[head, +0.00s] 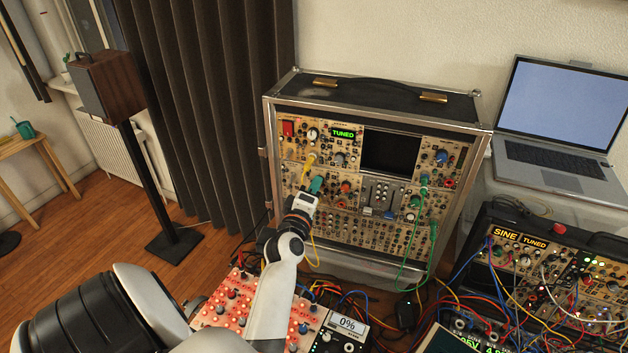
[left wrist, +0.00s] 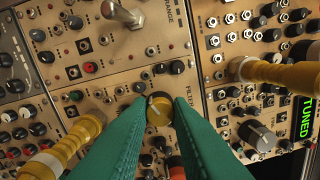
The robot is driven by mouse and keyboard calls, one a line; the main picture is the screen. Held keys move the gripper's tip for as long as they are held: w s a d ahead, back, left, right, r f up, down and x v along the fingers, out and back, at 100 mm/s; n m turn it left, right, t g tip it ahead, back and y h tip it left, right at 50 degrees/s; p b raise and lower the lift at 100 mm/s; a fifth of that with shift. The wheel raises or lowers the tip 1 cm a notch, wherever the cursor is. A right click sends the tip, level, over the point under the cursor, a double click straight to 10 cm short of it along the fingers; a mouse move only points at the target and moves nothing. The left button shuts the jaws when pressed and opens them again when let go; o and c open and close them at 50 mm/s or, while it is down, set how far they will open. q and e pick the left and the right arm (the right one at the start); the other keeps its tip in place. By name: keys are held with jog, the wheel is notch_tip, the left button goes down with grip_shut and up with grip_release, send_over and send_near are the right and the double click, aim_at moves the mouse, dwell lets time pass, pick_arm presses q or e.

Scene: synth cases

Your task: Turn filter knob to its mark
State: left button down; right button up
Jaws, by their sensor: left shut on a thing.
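The filter knob (left wrist: 158,108) shows in the left wrist view as a round yellow-topped knob with a dark pointer line, beside a panel label that reads in part "FILTE". My left gripper (left wrist: 158,122) has its green fingers shut on its two sides. In the head view my left gripper (head: 316,186) reaches the panel of the tall synth case (head: 279,150), and its fingers hide the knob there. I cannot make out the knob's mark. My right gripper is in neither view.
Yellow cable plugs (left wrist: 70,145) stand out of the panel near my fingers. A green "TUNED" display (head: 344,133) is lit on the case. A laptop (head: 553,166) stands at right, above another cabled synth case (head: 497,205). A red-lit panel (head: 232,295) lies below my arm.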

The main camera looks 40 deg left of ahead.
pick_arm(q)
jog(key=shift+n+p, duration=0.4)
jog(key=shift+n, duration=1.6)
jog(key=c, duration=1.3)
grip_release()
